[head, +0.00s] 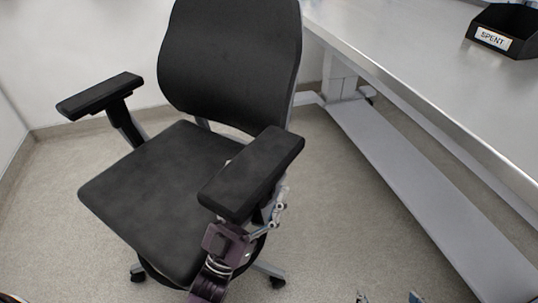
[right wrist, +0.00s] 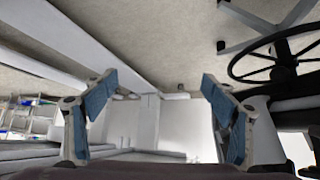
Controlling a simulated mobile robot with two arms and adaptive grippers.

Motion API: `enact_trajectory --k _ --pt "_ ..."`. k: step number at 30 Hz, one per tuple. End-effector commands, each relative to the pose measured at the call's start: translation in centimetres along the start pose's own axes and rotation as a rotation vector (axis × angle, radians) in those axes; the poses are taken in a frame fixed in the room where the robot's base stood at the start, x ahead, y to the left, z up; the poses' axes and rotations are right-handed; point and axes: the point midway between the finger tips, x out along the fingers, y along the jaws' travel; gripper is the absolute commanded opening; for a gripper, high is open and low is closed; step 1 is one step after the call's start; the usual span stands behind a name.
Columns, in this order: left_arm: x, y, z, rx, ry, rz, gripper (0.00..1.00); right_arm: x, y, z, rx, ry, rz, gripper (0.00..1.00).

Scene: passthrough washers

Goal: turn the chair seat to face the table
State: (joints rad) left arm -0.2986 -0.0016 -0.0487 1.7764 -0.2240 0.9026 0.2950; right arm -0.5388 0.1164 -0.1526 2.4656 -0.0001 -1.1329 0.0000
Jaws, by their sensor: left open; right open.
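The black chair (head: 150,190) stands left of the table (head: 420,75). Its backrest (head: 232,60) is at the back and its seat's front edge points to the lower left, away from the table. My left gripper (head: 277,207) is open beside the near armrest (head: 252,172), by its support; the armrest partly hides it, and I cannot tell whether it touches. My right gripper (head: 388,297) barely shows at the bottom edge. In the right wrist view its blue-padded fingers (right wrist: 160,95) are open and empty, with the chair's foot ring (right wrist: 275,58) beyond at the right.
A black bin marked SPENT (head: 505,35) sits on the table. A pale lower rail or shelf (head: 430,200) runs under the table. The far armrest (head: 100,95) is near the wall. Grey floor (head: 335,220) is clear between chair and table. Shelving (right wrist: 30,115) shows in the wrist view.

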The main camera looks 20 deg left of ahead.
Motion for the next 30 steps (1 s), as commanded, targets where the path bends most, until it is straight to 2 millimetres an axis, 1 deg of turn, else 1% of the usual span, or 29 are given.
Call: enact_trajectory --k 1,3,6,10,15,23,30 --pt "0.8 0.0 0.9 -0.001 0.004 -0.001 0.87 0.3 -0.1 -0.9 -0.001 0.043 -0.003 0.78" --pt "2.0 0.0 1.3 0.000 0.005 0.000 0.87 0.3 -0.2 -2.0 -0.001 0.082 -0.004 0.78" --pt "3.8 0.0 1.1 0.001 0.004 0.000 0.87 0.2 -0.2 -1.9 -0.001 0.076 -0.004 0.78" --pt "5.3 0.0 1.2 0.000 0.002 0.000 0.87 0.2 -0.2 -1.9 -0.001 0.078 -0.004 0.78" --pt "6.2 0.0 1.2 0.000 0.000 0.000 0.87 0.2 -0.2 -1.9 -0.001 0.079 -0.004 0.78" --pt "6.2 0.0 1.2 0.000 0.000 0.000 0.87 0.2 -0.2 -2.0 -0.001 0.080 -0.003 0.78" --pt "6.2 0.0 1.2 0.000 -0.001 0.000 0.60 0.2 -0.2 -2.0 -0.001 0.079 -0.003 0.78"
